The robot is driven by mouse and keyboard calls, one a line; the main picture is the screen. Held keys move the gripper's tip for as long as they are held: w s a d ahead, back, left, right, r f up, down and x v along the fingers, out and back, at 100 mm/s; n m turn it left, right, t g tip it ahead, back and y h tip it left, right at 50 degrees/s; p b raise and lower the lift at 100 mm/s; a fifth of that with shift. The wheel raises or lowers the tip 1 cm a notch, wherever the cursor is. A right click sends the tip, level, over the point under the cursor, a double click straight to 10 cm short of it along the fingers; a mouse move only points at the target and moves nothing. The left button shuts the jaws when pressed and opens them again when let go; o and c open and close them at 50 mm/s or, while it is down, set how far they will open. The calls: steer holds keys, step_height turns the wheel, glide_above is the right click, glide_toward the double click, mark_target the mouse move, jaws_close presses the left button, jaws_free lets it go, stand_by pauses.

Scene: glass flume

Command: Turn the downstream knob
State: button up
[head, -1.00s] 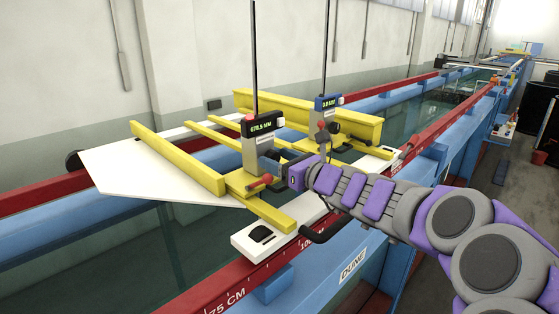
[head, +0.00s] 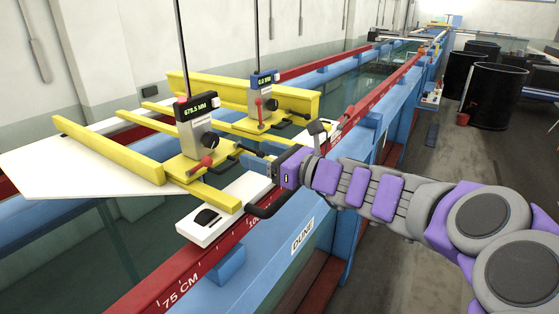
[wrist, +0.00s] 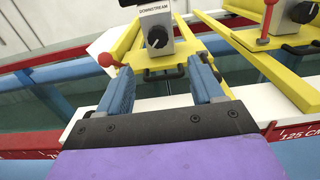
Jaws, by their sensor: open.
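The downstream gauge (wrist: 155,15) is labelled in the wrist view and has a black knob (wrist: 157,38) with a white pointer line. In the head view it is the nearer grey gauge (head: 197,125), reading 678.5 MM, with its black knob (head: 210,140) on the right side.
A second gauge (head: 263,97) with a blue display and upright red lever stands behind. Yellow beams (head: 110,148) and a white carriage plate (head: 222,222) lie under and around my gripper. The red flume rail (head: 180,285) runs below. Black bins (head: 497,95) stand at the right.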

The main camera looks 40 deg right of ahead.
steer(key=shift+v, duration=2.25)
stand_by(1.2)
